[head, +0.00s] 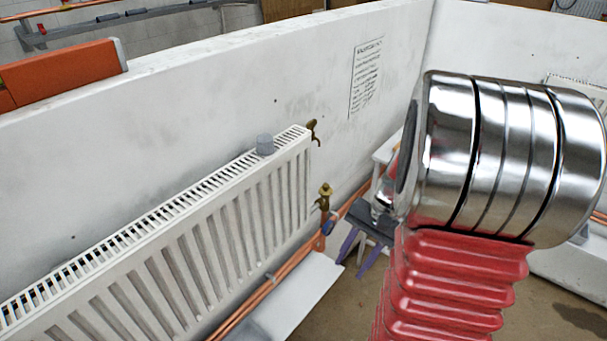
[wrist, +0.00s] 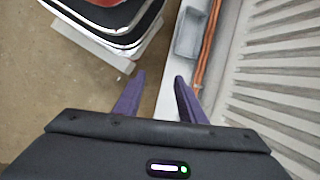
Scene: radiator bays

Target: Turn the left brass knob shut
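A brass knob (head: 325,190) sits upright on a valve at the right end of the white radiator (head: 170,240) in the head view. A second, smaller brass fitting (head: 313,128) is at that radiator's upper right corner. I cannot tell from the marks which one is called left. My gripper (head: 349,270) hangs low, to the right of and below the valve, its purple fingers pointing down. In the wrist view my gripper (wrist: 159,77) is open and empty, with a clear gap between its fingers. No brass knob shows in the wrist view.
Copper pipes (head: 262,304) run below the radiator beside a white board (head: 300,290). A grey tray (wrist: 190,35) lies near the pipes. A white wall (head: 200,100) stands behind. Bare floor (head: 335,318) is right of the board.

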